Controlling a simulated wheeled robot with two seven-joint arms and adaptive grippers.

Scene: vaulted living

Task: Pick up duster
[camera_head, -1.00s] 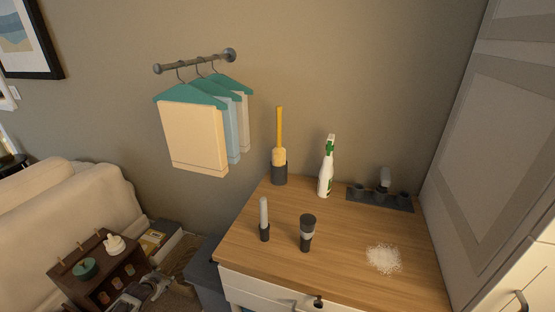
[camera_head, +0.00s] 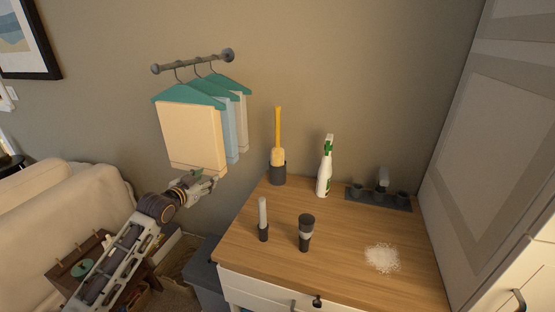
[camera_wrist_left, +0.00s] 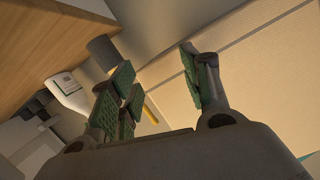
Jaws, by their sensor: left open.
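The duster (camera_head: 278,140) has a yellow handle and a cream head. It stands upright in a dark cup (camera_head: 278,174) at the back left of the wooden dresser top. My left gripper (camera_head: 212,181) is open and empty, left of the duster and in front of the hanging cloths. In the left wrist view, my gripper's green-padded fingers (camera_wrist_left: 160,92) are spread apart. Part of the yellow handle (camera_wrist_left: 150,108) shows between and beyond them, and the dark cup (camera_wrist_left: 102,48) shows at the upper left. My right gripper is not in view.
A spray bottle (camera_head: 325,168) stands right of the duster. A white-topped stick in a dark holder (camera_head: 263,220) and a dark cylinder (camera_head: 306,233) stand in front. White powder (camera_head: 382,258) lies at right. Cloths on hangers (camera_head: 192,135) hang from a wall rod. A dark rack (camera_head: 380,199) sits behind.

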